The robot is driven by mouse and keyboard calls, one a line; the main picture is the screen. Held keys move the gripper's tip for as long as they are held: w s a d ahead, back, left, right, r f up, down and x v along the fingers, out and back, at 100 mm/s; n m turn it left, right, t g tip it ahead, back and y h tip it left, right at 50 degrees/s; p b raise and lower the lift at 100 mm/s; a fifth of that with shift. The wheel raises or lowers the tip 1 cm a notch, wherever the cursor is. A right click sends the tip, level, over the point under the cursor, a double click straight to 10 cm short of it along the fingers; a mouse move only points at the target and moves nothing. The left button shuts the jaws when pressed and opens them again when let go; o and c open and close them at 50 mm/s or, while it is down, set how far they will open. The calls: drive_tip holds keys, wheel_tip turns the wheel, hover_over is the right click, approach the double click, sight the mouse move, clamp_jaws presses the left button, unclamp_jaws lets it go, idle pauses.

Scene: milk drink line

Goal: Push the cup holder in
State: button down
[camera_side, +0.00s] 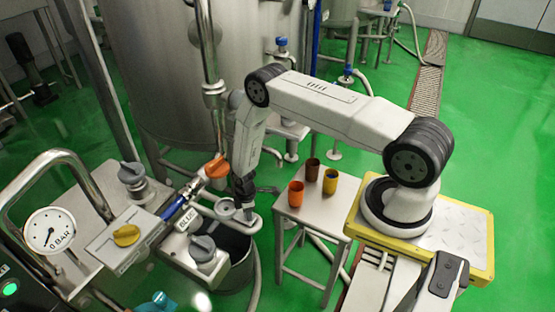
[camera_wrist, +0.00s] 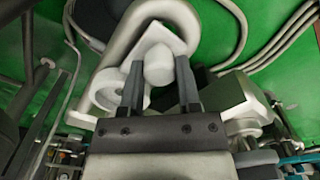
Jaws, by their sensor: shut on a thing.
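The cup holder (camera_side: 228,210) is a light grey plate with a round opening, beside the blue-marked valve and above a dark bucket. My gripper (camera_side: 247,213) comes down onto its right end. In the wrist view, my gripper's two dark fingers (camera_wrist: 159,88) stand on either side of a pale round knob (camera_wrist: 158,68) on the pale cup holder plate (camera_wrist: 160,36). The gripper is shut on this knob. The fingers hide parts of the plate, and how far in the holder sits cannot be told.
An orange cup (camera_side: 296,194), a brown cup (camera_side: 312,170) and a yellow cup (camera_side: 330,181) stand on a small metal table (camera_side: 325,217) to the right. A dark bucket (camera_side: 238,262) stands below the holder. A large steel tank (camera_side: 165,70) rises behind. A pressure gauge (camera_side: 50,231) is at left.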

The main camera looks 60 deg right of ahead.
drive_tip(key=shift+w, duration=0.7)
drive_tip(key=shift+c, duration=1.5)
unclamp_jaws()
drive_tip(key=shift+r, duration=0.2)
drive_tip(key=shift+r, duration=3.7)
